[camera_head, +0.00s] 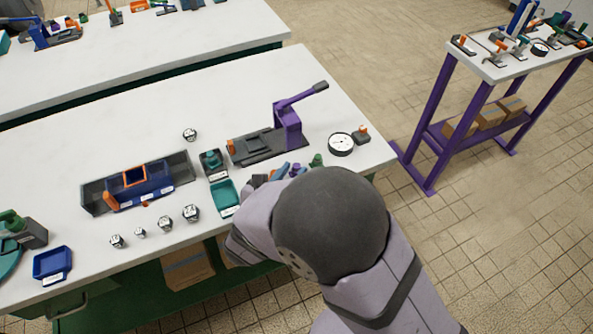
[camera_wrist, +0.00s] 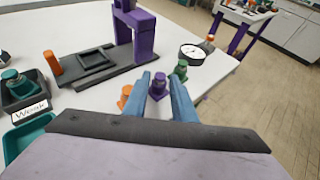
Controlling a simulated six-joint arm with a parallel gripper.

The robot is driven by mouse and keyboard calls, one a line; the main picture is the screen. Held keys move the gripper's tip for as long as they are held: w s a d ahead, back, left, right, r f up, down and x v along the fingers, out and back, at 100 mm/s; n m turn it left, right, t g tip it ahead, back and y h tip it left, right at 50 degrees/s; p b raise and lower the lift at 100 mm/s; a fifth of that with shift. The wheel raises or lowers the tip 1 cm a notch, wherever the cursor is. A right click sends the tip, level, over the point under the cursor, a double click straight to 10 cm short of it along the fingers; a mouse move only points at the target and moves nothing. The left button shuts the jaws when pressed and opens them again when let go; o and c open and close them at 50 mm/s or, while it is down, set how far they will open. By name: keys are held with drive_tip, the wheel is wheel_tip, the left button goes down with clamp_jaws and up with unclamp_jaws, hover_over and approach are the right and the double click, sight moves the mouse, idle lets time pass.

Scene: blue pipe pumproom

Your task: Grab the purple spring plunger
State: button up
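The purple spring plunger (camera_wrist: 159,85) stands upright on the white table, with a round knob on top. In the wrist view my gripper (camera_wrist: 160,76) is open, and its two blue fingers show on either side of the plunger. Small gaps show between the plunger and the fingers. I cannot tell whether the fingertips are level with it or still above it. In the head view my arm hides most of this spot, and my gripper (camera_head: 285,170) shows only in part.
A green plunger (camera_wrist: 180,69) stands just behind right and an orange one (camera_wrist: 125,96) close left. A purple press (camera_head: 288,124) is behind, with a round dial (camera_head: 341,144) to its right. The table's edge is close on the right.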

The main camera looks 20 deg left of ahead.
drive_tip(key=shift+w+f, duration=0.25)
drive_tip(key=shift+w, duration=0.45)
clamp_jaws()
drive_tip(key=shift+r, duration=0.1)
wheel_tip(320, 180, up, 10)
drive_tip(key=shift+f, duration=0.2)
